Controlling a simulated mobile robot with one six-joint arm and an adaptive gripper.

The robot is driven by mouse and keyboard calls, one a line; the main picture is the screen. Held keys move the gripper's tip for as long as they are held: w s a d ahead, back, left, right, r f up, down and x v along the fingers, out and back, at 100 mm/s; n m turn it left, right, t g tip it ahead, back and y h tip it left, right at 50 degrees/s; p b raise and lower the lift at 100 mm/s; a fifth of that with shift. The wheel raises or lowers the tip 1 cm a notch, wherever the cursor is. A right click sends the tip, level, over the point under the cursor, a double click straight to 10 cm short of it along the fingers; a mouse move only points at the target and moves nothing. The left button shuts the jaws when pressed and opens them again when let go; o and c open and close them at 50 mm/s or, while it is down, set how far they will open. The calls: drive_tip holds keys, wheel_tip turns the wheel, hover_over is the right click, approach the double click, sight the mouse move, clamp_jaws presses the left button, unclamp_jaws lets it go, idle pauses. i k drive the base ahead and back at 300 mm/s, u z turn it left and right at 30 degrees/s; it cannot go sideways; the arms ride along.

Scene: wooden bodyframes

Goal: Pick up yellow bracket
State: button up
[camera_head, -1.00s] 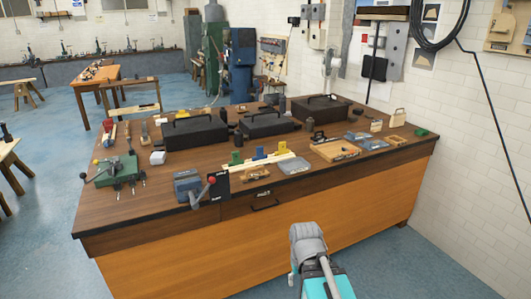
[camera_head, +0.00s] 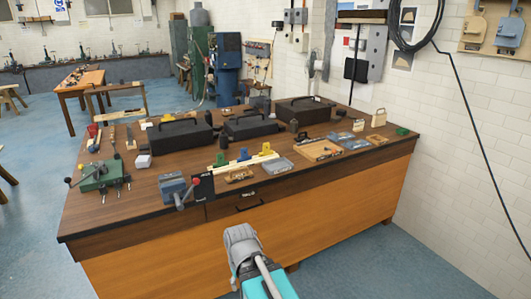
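The yellow bracket (camera_head: 266,149) is small and stands upright on the wooden workbench, at the right end of a row. A blue bracket (camera_head: 243,154) and a green bracket (camera_head: 221,159) stand to its left, along a pale wooden strip (camera_head: 238,163). My arm (camera_head: 243,246), with a grey joint and a teal link, shows at the bottom centre, in front of the bench and apart from the bracket. No gripper fingers show in this view.
The workbench (camera_head: 330,192) has a drawer in front. A vise (camera_head: 174,187) and a green device (camera_head: 100,176) stand left of the brackets. Black toolboxes (camera_head: 250,126) stand behind them. A clear-lidded box (camera_head: 277,165) and a wooden tray (camera_head: 318,150) lie to the right.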

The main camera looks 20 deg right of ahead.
sight(267, 152)
drive_tip(key=u, duration=0.1)
drive_tip(key=i, duration=1)
drive_tip(key=z, duration=0.05)
